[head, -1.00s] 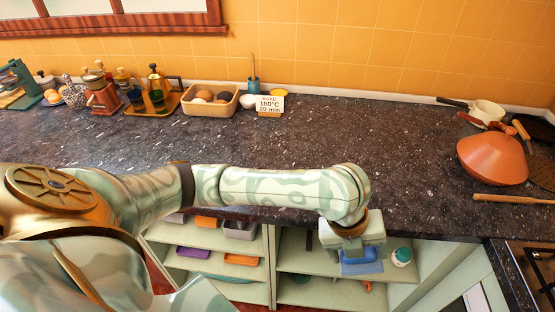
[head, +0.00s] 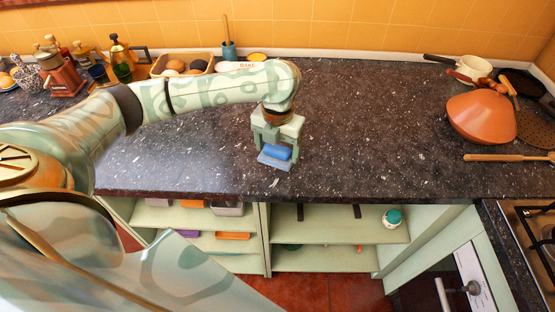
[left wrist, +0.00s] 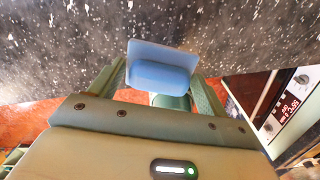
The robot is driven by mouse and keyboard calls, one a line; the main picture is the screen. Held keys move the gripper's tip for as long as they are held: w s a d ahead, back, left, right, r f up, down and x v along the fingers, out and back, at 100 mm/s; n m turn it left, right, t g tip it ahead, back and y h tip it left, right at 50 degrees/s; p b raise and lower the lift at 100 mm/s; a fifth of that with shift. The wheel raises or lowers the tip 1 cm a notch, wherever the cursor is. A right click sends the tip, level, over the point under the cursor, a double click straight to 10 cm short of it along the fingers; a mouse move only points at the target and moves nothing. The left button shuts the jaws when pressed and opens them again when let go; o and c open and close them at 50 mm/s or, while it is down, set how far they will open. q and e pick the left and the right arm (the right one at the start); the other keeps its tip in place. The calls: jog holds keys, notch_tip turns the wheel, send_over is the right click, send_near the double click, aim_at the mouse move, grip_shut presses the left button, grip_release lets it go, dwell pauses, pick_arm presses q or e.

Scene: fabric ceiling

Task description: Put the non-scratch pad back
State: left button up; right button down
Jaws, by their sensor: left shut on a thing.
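A blue pad (head: 277,153), most likely the non-scratch pad, is held between the fingers of my left gripper (head: 277,155). The gripper is shut on it and points down in front of the dark countertop in the head view, seemingly above its front part. In the left wrist view the blue pad (left wrist: 162,66) sticks out past the fingers (left wrist: 160,82), with a thicker block on a flat, wider face. My right gripper is not in view.
Open shelves (head: 330,228) below the counter (head: 380,130) hold a teal-lidded jar (head: 392,218), an orange item (head: 233,236) and others. An orange tagine (head: 484,117) and wooden utensil (head: 508,157) lie at right. The counter's middle is largely clear.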

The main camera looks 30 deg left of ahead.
aim_at(277, 148)
pick_arm(q)
jog(key=shift+w+a+f+b, duration=0.2)
jog(key=shift+w+a+f, duration=0.15)
jog(key=shift+f, duration=0.25)
jog(key=shift+w+a+f+b, duration=0.2)
jog(key=shift+w+f, duration=0.25)
jog(key=shift+f, duration=0.15)
jog(key=f+b, duration=0.1)
jog(key=f, duration=0.1)
jog(key=f+b, duration=0.1)
jog(key=shift+w+a+f, duration=0.15)
jog(key=shift+a+f, duration=0.05)
jog(key=shift+f, duration=0.15)
jog(key=shift+c, duration=0.4)
jog(key=o, duration=1)
jog(key=shift+c, duration=0.2)
notch_tip(277, 148, up, 12)
jog(key=p, duration=0.5)
jog(key=shift+r, duration=0.1)
jog(key=shift+d, duration=0.1)
